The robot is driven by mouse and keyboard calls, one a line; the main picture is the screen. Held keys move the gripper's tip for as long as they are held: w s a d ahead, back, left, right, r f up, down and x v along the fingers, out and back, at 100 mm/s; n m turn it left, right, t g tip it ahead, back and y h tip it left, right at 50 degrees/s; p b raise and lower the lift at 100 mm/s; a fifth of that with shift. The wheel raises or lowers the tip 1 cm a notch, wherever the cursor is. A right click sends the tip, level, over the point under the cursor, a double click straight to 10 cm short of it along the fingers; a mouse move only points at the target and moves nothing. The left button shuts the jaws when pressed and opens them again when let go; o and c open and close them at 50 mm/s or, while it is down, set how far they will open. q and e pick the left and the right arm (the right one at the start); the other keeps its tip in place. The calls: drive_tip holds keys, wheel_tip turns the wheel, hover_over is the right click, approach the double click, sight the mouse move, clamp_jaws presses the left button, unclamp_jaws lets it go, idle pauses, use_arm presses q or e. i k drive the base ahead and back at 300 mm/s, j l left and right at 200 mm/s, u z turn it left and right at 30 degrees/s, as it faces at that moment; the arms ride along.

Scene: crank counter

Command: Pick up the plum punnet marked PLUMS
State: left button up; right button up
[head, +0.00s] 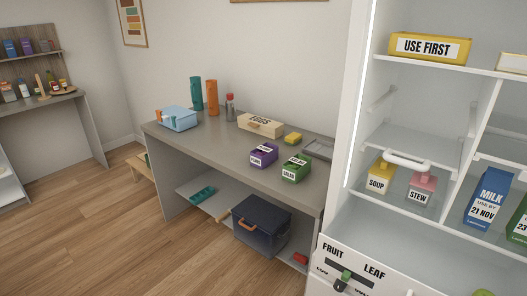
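The plum punnet (264,155) is a small purple box with a white label on its front and another on top. The lettering is small but looks like PLUMS. It sits upright on the grey counter (225,160), towards the front edge. A green punnet (296,170) with white labels that look like SALAD stands just to its right, with a narrow gap between them. Neither of my grippers shows in the head view.
Behind are an EGGS box (261,125), a yellow sponge-like block (293,139) and a grey tray (320,148). A blue box (178,118) stands at the counter's left end. An open fridge (408,140) rises at right. The counter left of the punnet is clear.

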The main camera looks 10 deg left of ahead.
sight(262, 156)
drive_tip(key=i+j, duration=0.3)
drive_tip(key=i+j+z, duration=0.1)
drive_tip(key=i+j, duration=0.15)
drive_tip(key=j, duration=0.15)
drive_tip(key=i+j+z, duration=0.1)
drive_tip(key=i+j, duration=0.45)
drive_tip(key=j, duration=0.25)
drive_tip(key=i+j+z, duration=0.1)
drive_tip(key=i+j, duration=0.15)
drive_tip(key=j, duration=0.15)
